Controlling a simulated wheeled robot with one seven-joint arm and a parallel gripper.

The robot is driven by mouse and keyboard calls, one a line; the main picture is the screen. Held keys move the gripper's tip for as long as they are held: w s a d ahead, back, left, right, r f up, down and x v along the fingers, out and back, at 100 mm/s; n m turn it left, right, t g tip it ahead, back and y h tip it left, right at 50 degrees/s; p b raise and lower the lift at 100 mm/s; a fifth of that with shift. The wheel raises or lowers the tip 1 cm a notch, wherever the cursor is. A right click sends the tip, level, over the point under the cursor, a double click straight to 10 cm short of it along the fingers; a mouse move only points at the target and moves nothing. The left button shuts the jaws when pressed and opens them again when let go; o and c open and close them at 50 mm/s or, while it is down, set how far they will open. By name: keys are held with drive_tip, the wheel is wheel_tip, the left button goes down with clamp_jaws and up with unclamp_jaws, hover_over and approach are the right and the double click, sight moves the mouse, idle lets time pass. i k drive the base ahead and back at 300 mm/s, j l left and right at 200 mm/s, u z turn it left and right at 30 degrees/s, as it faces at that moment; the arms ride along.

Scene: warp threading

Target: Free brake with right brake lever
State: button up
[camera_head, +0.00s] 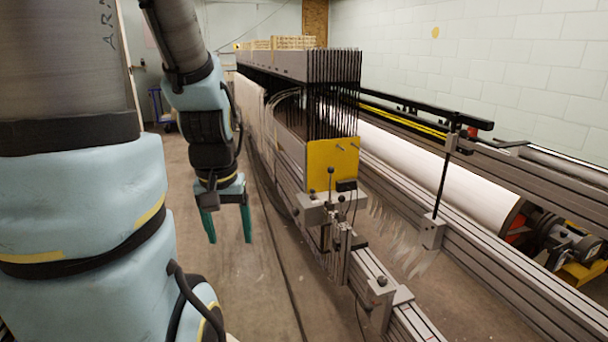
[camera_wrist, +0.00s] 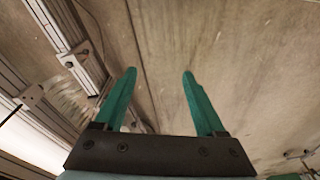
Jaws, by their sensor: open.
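My gripper (camera_head: 229,238) hangs open and empty over the floor, left of the loom, its green fingers pointing down. In the wrist view both fingers (camera_wrist: 160,73) are apart, with only bare floor between them. I cannot tell which part is the right brake lever. My gripper touches none of them.
The loom's yellow plate (camera_head: 333,165) and dark upright rods stand right of my gripper. A metal rail (camera_head: 420,325) juts toward the front. A white roller (camera_head: 440,178) lies farther right. The floor (camera_head: 240,290) below my gripper is clear.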

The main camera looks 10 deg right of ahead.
sight(341, 199)
drive_tip(key=i+l+u, duration=0.1)
drive_tip(key=i+l, duration=0.2)
drive_tip(key=i, duration=0.15)
drive_tip(key=i+l+u, duration=0.1)
drive_tip(key=i+l, duration=0.2)
drive_tip(key=i, duration=0.2)
